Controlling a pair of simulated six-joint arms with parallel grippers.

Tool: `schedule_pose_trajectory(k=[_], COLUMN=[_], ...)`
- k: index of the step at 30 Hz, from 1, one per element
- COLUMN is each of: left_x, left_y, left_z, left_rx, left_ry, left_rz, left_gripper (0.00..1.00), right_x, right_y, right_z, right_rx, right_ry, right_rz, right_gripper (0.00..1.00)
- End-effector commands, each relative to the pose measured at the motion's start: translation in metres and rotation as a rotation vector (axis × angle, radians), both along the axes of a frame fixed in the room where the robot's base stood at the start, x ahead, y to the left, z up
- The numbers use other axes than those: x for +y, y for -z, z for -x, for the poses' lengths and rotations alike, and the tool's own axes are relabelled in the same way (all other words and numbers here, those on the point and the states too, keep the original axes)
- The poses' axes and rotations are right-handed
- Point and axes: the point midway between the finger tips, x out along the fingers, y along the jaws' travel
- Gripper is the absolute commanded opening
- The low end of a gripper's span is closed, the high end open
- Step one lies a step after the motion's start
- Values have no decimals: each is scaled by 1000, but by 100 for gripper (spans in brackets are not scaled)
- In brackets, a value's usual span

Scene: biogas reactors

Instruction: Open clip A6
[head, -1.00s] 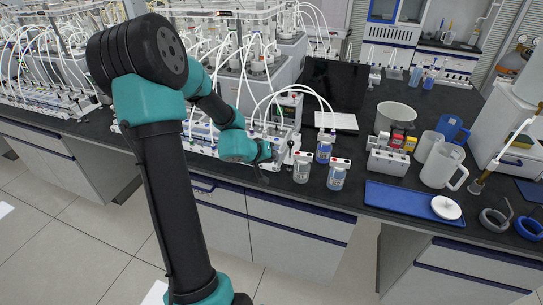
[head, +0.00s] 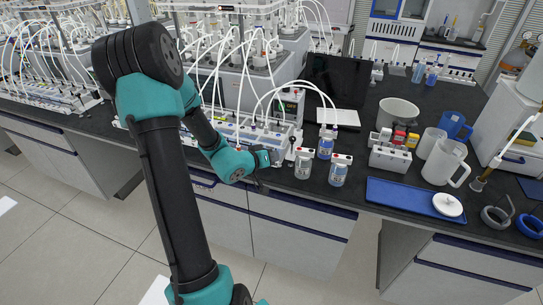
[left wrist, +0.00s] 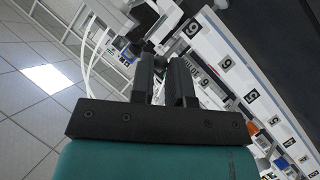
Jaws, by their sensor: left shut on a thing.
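My left gripper (head: 261,177) is at the front edge of the bench, at the front right end of the white tubing rack (head: 238,130). In the left wrist view its two dark fingers (left wrist: 164,72) are close together, shut on a small dark clip part (left wrist: 159,63). The fingers hide most of that part, and I cannot read its label. The rack's white strip (left wrist: 228,68) runs along the right in the left wrist view. My right gripper is not in view.
Small bottles with red and white caps (head: 304,163) stand just right of the gripper. A blue tray (head: 400,195) with a white lid, jugs (head: 444,163) and a bowl (head: 398,110) are further right. White tubes arch above the rack. The floor in front is clear.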

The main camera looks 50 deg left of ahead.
Motion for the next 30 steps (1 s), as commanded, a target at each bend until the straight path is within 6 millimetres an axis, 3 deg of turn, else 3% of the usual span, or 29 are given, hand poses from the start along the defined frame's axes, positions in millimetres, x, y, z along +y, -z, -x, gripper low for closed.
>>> schedule_pose_trajectory(k=[19, 20, 21, 27, 30], left_x=[-2, -2, -2, -1, -1], left_y=[3, 3, 3, 3, 2], left_z=[2, 2, 2, 2, 2], left_rx=[-34, -34, -34, -36, -37], left_ry=[2, 2, 2, 0, 1], left_rz=[-19, -19, -19, -19, -19], left_gripper=[0, 18, 22, 41, 42], right_x=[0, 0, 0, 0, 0], right_y=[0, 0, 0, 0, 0], right_z=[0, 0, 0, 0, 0], right_rx=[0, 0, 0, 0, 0], right_ry=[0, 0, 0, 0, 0], right_rz=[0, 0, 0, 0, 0], right_gripper=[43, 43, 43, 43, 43])
